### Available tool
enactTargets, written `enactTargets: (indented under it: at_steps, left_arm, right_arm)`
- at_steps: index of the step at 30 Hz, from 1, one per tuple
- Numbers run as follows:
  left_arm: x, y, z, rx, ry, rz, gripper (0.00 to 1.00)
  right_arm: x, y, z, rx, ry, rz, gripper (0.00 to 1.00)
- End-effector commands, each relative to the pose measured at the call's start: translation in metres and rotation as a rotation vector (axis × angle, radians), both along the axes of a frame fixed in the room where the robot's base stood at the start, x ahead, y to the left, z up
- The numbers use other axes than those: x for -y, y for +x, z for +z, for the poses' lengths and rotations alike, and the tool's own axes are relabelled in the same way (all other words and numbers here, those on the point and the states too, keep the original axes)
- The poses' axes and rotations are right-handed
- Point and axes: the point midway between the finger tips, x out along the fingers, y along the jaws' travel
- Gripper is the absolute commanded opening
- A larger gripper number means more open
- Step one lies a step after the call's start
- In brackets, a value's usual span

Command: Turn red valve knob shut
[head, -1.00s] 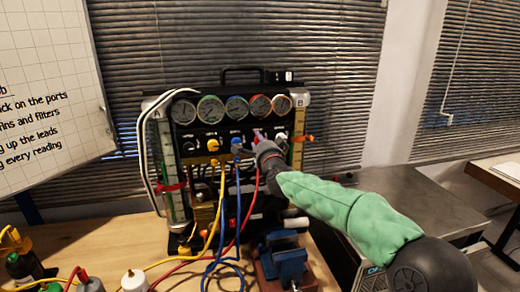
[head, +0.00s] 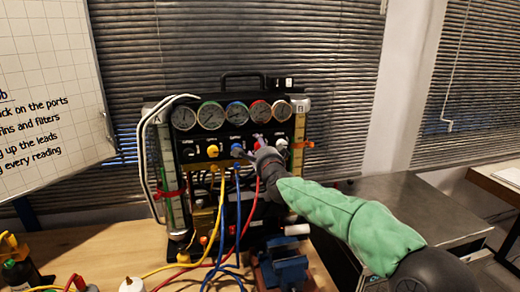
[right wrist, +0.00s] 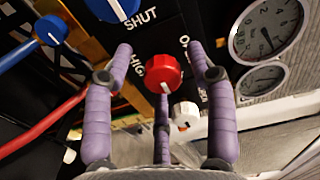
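The red valve knob (right wrist: 164,73) shows in the right wrist view on the black panel, with a white pointer mark on its lower part. My right gripper (right wrist: 162,85) is open, its purple fingers spread on both sides of the knob and a third finger below it. I see gaps between the side fingers and the knob. My left gripper is not in view.
A blue knob (right wrist: 112,8) by the word SHUT and a white knob (right wrist: 186,113) flank the red one. Yellow (head: 221,205), blue and red leads hang before the rig. A blue vise (head: 284,265) stands below my right arm.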

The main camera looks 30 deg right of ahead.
Motion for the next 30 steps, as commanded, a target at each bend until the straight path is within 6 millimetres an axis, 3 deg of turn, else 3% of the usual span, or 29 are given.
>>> enactTargets:
  at_steps: [11,30]
  left_arm:
    - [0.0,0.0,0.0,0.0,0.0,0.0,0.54]
    - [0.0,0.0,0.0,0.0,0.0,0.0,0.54]
  right_arm:
    - [-0.002,-0.013,0.002,0.003,-0.001,-0.001,0.56]
    - [-0.025,-0.106,0.001,0.002,0.001,0.0,0.56]
